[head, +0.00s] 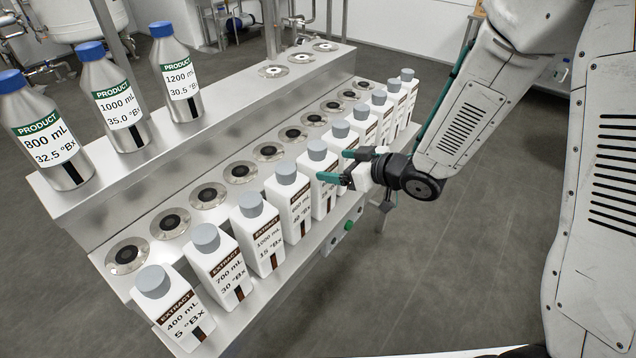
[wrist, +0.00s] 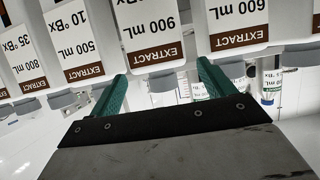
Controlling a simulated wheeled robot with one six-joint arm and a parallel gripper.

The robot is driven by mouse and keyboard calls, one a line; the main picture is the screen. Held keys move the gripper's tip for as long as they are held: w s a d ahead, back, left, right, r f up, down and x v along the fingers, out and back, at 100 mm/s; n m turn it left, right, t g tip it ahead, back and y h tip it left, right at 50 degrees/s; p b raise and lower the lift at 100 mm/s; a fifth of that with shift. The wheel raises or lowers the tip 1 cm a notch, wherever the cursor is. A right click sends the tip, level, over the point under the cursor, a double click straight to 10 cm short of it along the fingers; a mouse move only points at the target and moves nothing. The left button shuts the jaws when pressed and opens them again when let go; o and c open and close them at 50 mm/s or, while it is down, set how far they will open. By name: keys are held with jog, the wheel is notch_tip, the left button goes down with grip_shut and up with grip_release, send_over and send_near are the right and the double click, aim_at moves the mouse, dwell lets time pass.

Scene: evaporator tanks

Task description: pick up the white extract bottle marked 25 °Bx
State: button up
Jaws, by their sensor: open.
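White extract bottles with grey caps stand in a slanting row on the steel bench's lower front ledge. No label reading 25 °Bx is legible in either view. My gripper (head: 340,166) is open and empty, in front of the row's middle. In the wrist view, where labels appear upside down, my gripper's green fingers (wrist: 160,72) are spread on either side of the 900 mL extract bottle (wrist: 152,30), whose °Bx line is cut off. It seems to be the bottle (head: 318,172) beside the fingers in the head view. Whether the fingers touch it I cannot tell.
Neighbours stand close: a 600 mL bottle (wrist: 238,20) on one side and a 500 mL, 10 °Bx bottle (wrist: 75,40) on the other. Steel product bottles (head: 120,110) with blue caps stand on the upper ledge (head: 222,130). The floor (head: 455,270) right of the bench is clear.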

aim_at(317, 162)
jog(key=x, duration=0.7)
jog(key=shift+w+a+f, duration=0.1)
jog(key=shift+w+f, duration=0.1)
jog(key=shift+w, duration=0.15)
jog(key=shift+r, duration=0.1)
grip_shut()
